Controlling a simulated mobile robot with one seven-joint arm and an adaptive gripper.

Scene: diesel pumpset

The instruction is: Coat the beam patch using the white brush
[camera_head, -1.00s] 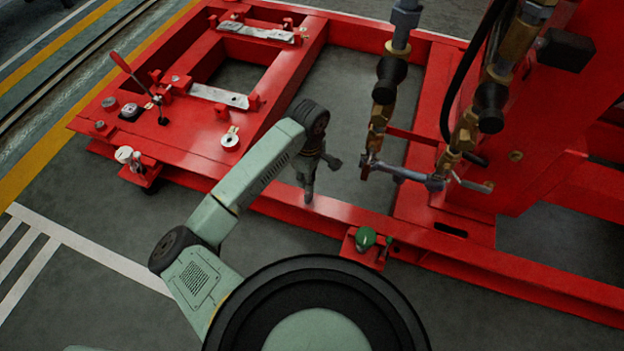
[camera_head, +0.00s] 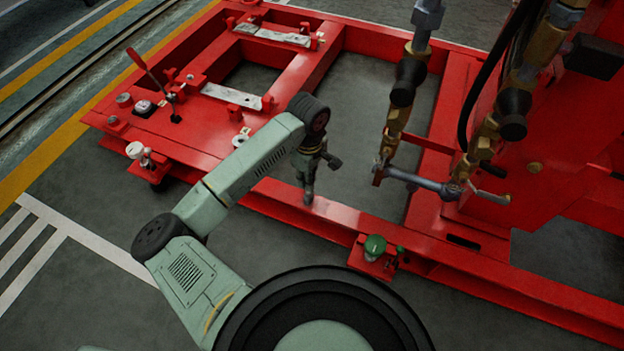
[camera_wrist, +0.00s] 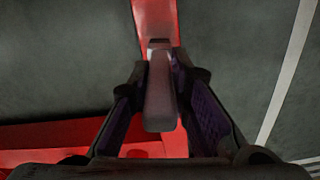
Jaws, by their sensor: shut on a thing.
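My gripper (camera_head: 307,183) points down over the near red beam (camera_head: 345,220) of the pumpset frame. In the wrist view, its two dark, purple-padded fingers (camera_wrist: 160,98) are shut on a pale greyish handle, which I take to be the white brush (camera_wrist: 160,100). The brush's far end reaches over the red beam, which also shows in the wrist view (camera_wrist: 155,14). In the head view the brush is mostly hidden by the gripper, and its lower tip appears at or just above the beam top. I cannot tell whether it touches.
A green knob (camera_head: 375,245) stands on a red bracket right of the gripper. A red-handled lever (camera_head: 146,68) rises at the left. Open floor lies inside the frame.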

